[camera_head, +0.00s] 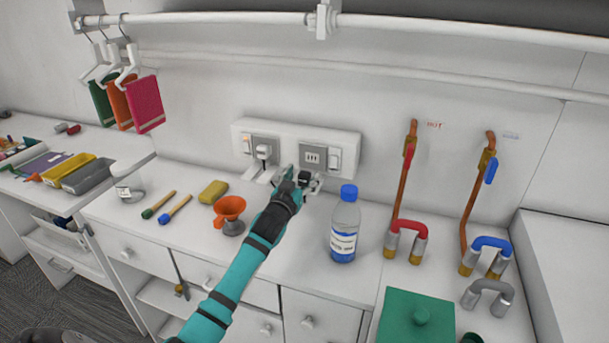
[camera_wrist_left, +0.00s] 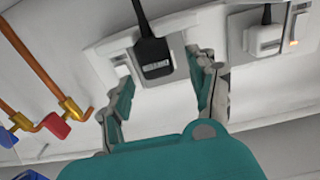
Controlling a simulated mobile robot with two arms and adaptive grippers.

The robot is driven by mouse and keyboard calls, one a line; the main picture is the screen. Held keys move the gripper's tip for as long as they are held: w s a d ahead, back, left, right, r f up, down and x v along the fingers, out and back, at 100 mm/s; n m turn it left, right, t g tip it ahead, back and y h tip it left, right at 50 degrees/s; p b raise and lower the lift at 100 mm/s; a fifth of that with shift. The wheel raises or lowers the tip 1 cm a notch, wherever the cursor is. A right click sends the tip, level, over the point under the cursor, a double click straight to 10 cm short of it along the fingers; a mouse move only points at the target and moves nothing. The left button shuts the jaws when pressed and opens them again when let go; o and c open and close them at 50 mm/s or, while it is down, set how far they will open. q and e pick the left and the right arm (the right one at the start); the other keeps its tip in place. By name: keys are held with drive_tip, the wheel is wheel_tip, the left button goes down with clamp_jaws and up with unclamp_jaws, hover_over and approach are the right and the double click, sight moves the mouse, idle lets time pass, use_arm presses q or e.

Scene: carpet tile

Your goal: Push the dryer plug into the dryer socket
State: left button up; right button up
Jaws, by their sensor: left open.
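The black dryer plug (camera_wrist_left: 155,58) shows in the left wrist view with its cable running to the top edge. In the head view the dark plug (camera_head: 304,178) is partly hidden by my left gripper (camera_head: 302,182). The right-hand wall socket (camera_head: 313,157), likely the dryer socket, shows its slots uncovered, just above the plug. My left gripper (camera_wrist_left: 162,85) is open, with its teal-padded fingers on either side of the plug and gaps visible. I cannot tell whether the plug touches the panel. My right gripper is not in view.
A white plug (camera_head: 263,152) sits in the left socket of the wall panel (camera_head: 289,129). Copper pipes (camera_head: 404,180) run down the wall farther right.

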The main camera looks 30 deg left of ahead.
use_arm(q)
drive_tip(key=shift+w+a+f, duration=0.15)
drive_tip(key=shift+w, duration=0.55)
drive_tip(key=shift+s, duration=0.1)
drive_tip(key=shift+c, duration=0.4)
drive_tip(key=c, duration=1.1)
clamp_jaws()
drive_tip(key=shift+r, duration=0.2)
